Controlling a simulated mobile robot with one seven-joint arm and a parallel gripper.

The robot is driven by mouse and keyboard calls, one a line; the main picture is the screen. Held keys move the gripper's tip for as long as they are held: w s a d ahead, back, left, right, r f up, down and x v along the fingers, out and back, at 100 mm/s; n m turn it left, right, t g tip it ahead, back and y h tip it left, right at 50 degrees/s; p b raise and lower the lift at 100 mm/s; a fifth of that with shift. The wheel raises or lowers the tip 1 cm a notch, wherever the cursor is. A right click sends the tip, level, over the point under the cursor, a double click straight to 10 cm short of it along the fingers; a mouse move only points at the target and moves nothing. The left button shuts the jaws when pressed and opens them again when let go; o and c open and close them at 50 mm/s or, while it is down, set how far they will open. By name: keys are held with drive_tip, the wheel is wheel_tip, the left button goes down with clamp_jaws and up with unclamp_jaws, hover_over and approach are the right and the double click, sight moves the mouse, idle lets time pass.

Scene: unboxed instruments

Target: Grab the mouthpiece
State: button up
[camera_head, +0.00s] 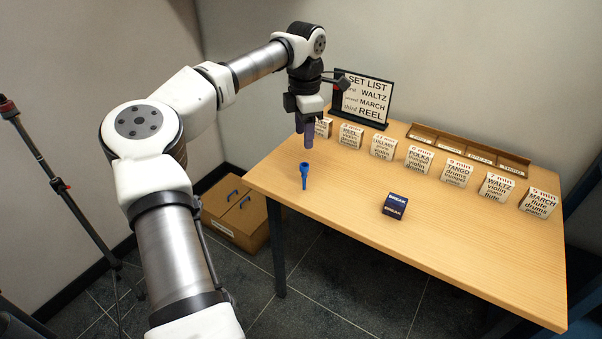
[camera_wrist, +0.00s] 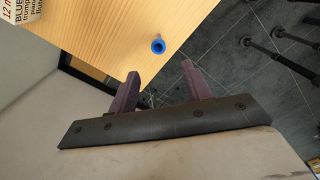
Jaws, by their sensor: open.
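The mouthpiece (camera_head: 305,174) is a small blue piece with a wide cup end and a narrow stem, near the left edge of the wooden table. In the wrist view it shows as a blue ring (camera_wrist: 158,46), seen nearly along its axis, close to the table edge. My gripper (camera_head: 305,137) hangs over the table with its fingers pointing down, above the mouthpiece in the head view. In the wrist view the two purple fingers (camera_wrist: 160,83) are apart with nothing between them, and the blue ring lies beyond their tips.
On the table (camera_head: 350,205) stand several lettered cards (camera_head: 419,159) in a row, a set list board (camera_head: 363,97), a wooden rack (camera_head: 470,148) and a dark blue BREAK box (camera_head: 395,206). The front of the table is mostly clear. A cardboard box (camera_head: 236,215) sits on the floor.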

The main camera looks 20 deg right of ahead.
sight(304, 165)
wheel_tip(304, 165, down, 11)
drive_tip(key=shift+w+d+f+p, duration=0.1)
drive_tip(key=shift+f+p, duration=0.1)
drive_tip(key=shift+p, duration=0.95)
drive_tip(key=c, duration=1.1)
drive_tip(key=shift+o, duration=0.2)
drive_tip(key=shift+r, duration=0.15)
